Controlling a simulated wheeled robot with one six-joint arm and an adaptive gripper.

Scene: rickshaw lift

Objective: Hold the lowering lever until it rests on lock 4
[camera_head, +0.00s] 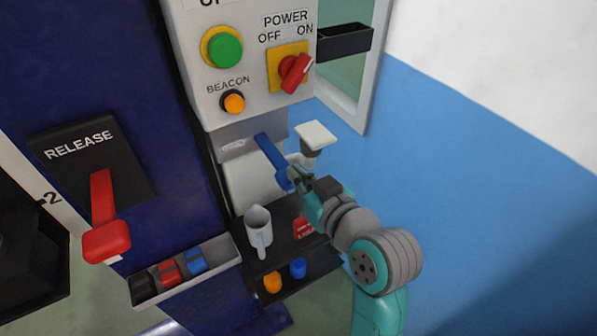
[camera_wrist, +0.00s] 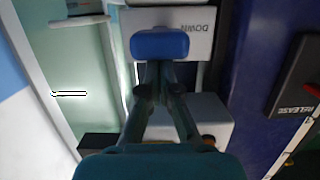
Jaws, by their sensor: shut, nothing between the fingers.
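The blue lever (camera_head: 270,158) slopes down and to the right from under the control box in the head view. Its blue end (camera_wrist: 160,44) fills the upper middle of the wrist view, in front of a white panel marked DOWN (camera_wrist: 185,22). My gripper (camera_head: 298,176) is at the lower end of this lever. In the wrist view my gripper's fingers (camera_wrist: 160,72) are shut together, with their tips right at the blue end. Nothing shows between them. I cannot tell whether they press on it. A lock number 4 does not show.
A red RELEASE lever (camera_head: 103,212) is on the left, near a strip marked 2 (camera_head: 51,198). The control box (camera_head: 262,80) is above. A tray (camera_head: 222,258) holds small coloured items. A blue wall (camera_head: 460,190) is right.

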